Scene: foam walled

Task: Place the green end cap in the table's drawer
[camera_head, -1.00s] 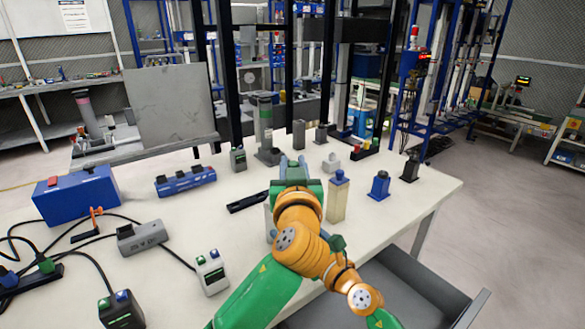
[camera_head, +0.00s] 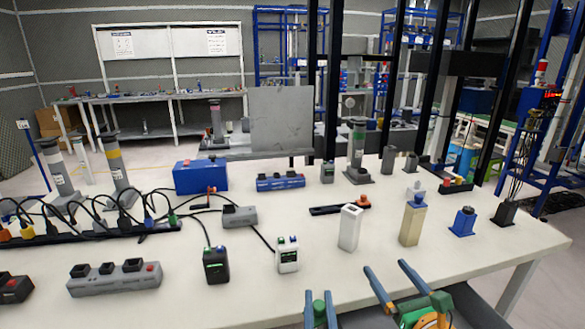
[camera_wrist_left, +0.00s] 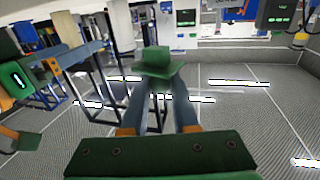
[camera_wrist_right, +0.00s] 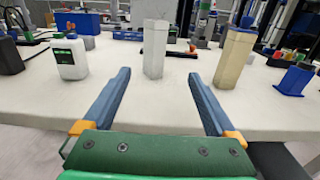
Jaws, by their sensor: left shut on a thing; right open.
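The green end cap (camera_wrist_left: 163,62) is clasped between the fingertips of my left gripper (camera_wrist_left: 160,72) in the left wrist view, with the floor behind it. In the head view my left gripper (camera_head: 320,310) is at the bottom edge, in front of the table, with a bit of green between its fingers. My right gripper (camera_head: 387,268) is open and empty at the table's front edge; its spread fingers also show in the right wrist view (camera_wrist_right: 160,85). The table's drawer (camera_head: 482,312) shows partly as grey at the lower right, mostly hidden behind my right gripper.
A white hollow post (camera_head: 350,229) and a beige post with a blue top (camera_head: 412,222) stand on the table (camera_head: 330,275) beyond my right gripper. A blue block (camera_head: 463,222) is to their right. Bottles, power strips and cables fill the left side. The front strip is mostly clear.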

